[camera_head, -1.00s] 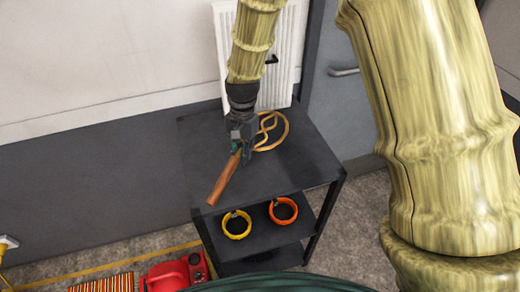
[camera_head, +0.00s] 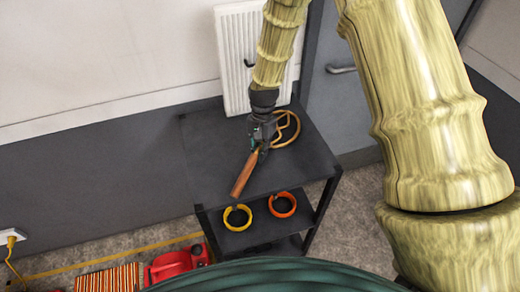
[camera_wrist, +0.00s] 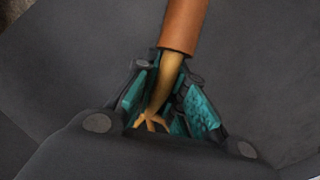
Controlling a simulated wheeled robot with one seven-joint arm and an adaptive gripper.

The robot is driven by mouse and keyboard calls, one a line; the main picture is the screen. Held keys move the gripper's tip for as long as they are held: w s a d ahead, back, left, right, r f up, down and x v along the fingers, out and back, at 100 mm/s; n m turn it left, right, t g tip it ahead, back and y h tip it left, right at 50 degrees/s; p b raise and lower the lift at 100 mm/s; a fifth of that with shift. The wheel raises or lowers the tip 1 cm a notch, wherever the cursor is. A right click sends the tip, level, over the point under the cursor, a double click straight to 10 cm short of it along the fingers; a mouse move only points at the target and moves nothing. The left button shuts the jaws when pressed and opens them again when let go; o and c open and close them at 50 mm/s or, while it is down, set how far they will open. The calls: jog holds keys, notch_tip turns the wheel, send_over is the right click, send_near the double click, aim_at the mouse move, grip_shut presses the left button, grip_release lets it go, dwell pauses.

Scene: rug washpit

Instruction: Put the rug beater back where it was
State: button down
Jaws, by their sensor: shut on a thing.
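The rug beater has a brown wooden handle (camera_head: 245,174) and a tan looped head (camera_head: 290,125). It is over the dark top of the trolley (camera_head: 205,145), handle toward the front left, head toward the back right. My gripper (camera_head: 262,148) is shut on the beater just past the handle. In the wrist view, the teal finger pads of my gripper (camera_wrist: 165,105) close around its tan neck, below the brown handle (camera_wrist: 184,25). My gripper hides part of the neck. I cannot tell whether the beater touches the trolley top.
A white ribbed panel (camera_head: 232,50) with a dark hook (camera_head: 248,63) stands behind the trolley; my arm covers part of it. A yellow ring (camera_head: 237,217) and an orange ring (camera_head: 282,204) are on the lower shelf. A red machine (camera_head: 175,264) and striped rug (camera_head: 108,279) are on the floor.

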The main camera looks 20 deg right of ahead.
jog(key=c, duration=1.5)
grip_release()
jog(key=shift+r, duration=0.1)
jog(key=shift+w+d+r+b, duration=0.25)
jog(key=shift+r+b, duration=0.55)
jog(key=shift+r, duration=1.15)
jog(key=shift+w+d+r+b, duration=0.1)
jog(key=shift+w+r+b, duration=0.2)
jog(key=shift+r+b, duration=1.05)
jog(key=shift+w+d+r+b, duration=0.1)
jog(key=shift+w+r+b, duration=0.2)
jog(key=shift+r, duration=2.2)
